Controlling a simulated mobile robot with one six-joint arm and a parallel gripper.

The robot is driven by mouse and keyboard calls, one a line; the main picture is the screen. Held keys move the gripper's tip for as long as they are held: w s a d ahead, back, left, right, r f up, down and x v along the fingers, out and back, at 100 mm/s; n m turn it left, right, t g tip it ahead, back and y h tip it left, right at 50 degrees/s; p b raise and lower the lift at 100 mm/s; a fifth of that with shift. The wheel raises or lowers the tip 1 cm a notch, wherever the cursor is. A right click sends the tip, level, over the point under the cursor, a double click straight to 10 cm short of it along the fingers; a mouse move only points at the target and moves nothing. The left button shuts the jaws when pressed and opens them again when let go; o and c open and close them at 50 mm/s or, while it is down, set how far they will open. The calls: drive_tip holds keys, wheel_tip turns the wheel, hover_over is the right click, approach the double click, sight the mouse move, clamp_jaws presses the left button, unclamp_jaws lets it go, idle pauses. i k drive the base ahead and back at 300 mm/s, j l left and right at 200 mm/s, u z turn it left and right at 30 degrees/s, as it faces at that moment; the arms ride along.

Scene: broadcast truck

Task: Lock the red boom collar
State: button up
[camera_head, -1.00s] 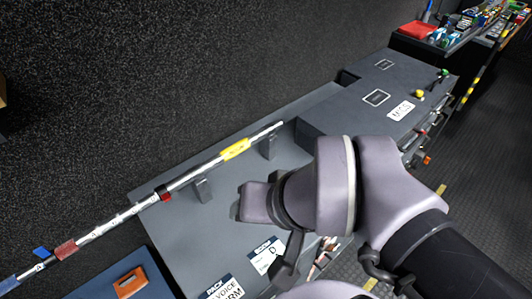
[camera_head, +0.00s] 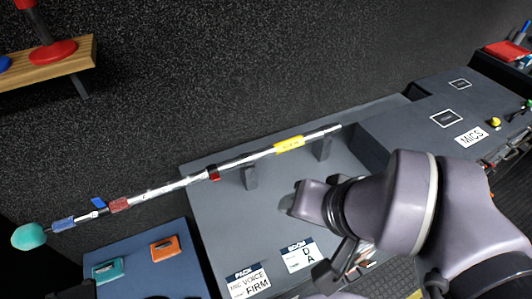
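A silver boom pole (camera_head: 165,188) lies slantwise across two grey cradle posts on the grey bench. A wide red collar (camera_head: 119,205) is around its left part, and a small blue tab (camera_head: 98,202) sticks up just left of it. A narrower red and black ring (camera_head: 213,176) is farther right, near the left post. I cannot tell which red part is the boom collar, or whether it is locked. A dark part of my gripper (camera_head: 345,270) shows below my purple-grey wrist, right of the pole and apart from it. Its fingertips are not clear.
A teal foam tip (camera_head: 29,236) and a blue band (camera_head: 63,222) are at the pole's left end; a yellow band (camera_head: 288,144) is farther right. Cards (camera_head: 299,254) lie on the bench. A blue case (camera_head: 140,243) and wooden shelf (camera_head: 50,58) stand left.

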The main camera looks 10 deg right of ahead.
sight(215, 177)
drive_tip(key=u, duration=1.85)
drive_tip(key=z, duration=1.1)
drive_tip(key=k+j, duration=0.1)
drive_tip(key=j, duration=0.3)
drive_tip(key=k+j+z, duration=0.15)
drive_tip(key=j, duration=0.25)
drive_tip(key=k+j, duration=0.1)
drive_tip(key=j, duration=0.3)
drive_tip(key=i+l, duration=0.25)
drive_tip(key=i+j, duration=0.1)
drive_tip(key=j, duration=0.3)
